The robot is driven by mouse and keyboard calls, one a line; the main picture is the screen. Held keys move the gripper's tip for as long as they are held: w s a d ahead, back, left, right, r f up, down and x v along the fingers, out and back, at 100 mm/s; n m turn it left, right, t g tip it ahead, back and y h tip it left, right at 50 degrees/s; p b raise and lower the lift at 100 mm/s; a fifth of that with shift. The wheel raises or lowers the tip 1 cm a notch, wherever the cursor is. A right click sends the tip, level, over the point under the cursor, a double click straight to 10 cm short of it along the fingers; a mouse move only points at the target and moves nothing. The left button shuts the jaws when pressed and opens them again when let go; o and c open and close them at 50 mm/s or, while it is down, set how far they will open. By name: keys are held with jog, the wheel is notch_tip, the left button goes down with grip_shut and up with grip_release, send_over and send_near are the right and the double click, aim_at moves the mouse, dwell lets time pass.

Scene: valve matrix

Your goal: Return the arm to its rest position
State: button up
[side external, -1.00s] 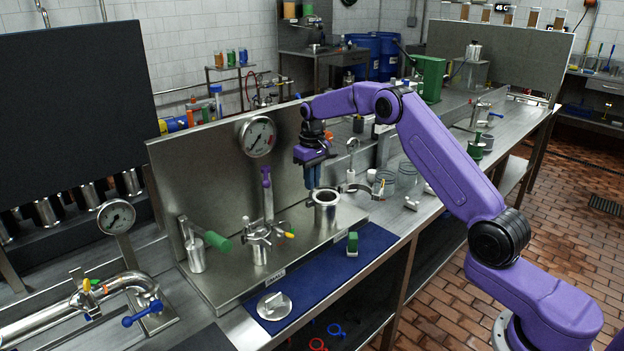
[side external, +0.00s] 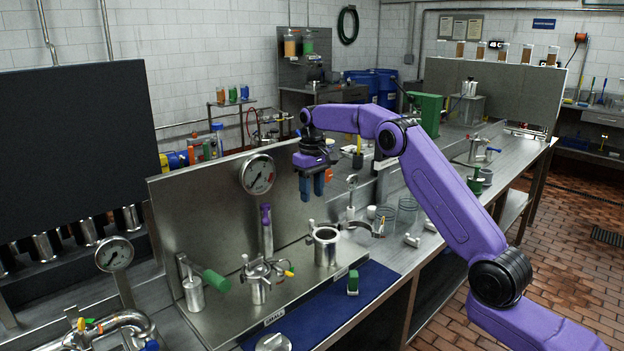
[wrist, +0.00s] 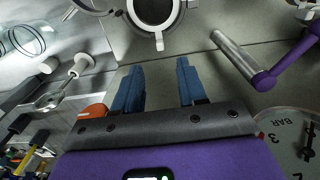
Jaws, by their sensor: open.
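My purple arm reaches in from the right over the steel bench. My gripper (side external: 312,184) hangs with its blue fingers pointing down, above and behind an open steel cup (side external: 325,248) on the bench plate. In the wrist view the two blue fingers of my gripper (wrist: 158,82) are apart with nothing between them. The steel ring of the cup also shows in the wrist view (wrist: 155,45), just beyond the fingertips and apart from them.
A pressure gauge (side external: 257,174) is fixed to the upright steel panel (side external: 212,200) left of my gripper. A purple-handled lever (side external: 266,225) stands below it. A green-handled part (side external: 214,280) and a clamp fitting (side external: 258,280) stand farther left.

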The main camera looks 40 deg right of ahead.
jog(key=s+a+r+n, duration=0.2)
jog(key=s+a+r, duration=0.1)
jog(key=a, duration=0.3)
jog(key=s+a+r+n, duration=0.1)
jog(key=s+a+r, duration=0.25)
jog(key=a, duration=0.25)
jog(key=s+a+f+n, duration=0.1)
jog(key=s+a+n, duration=0.45)
jog(key=s, duration=0.85)
jog(key=s+d+f+n, duration=0.2)
jog(key=s+f, duration=0.1)
jog(key=s, duration=1)
jog(key=s+d+f+n, duration=0.2)
jog(key=s+f, duration=0.2)
jog(key=s, duration=0.9)
jog(key=shift+s, duration=0.4)
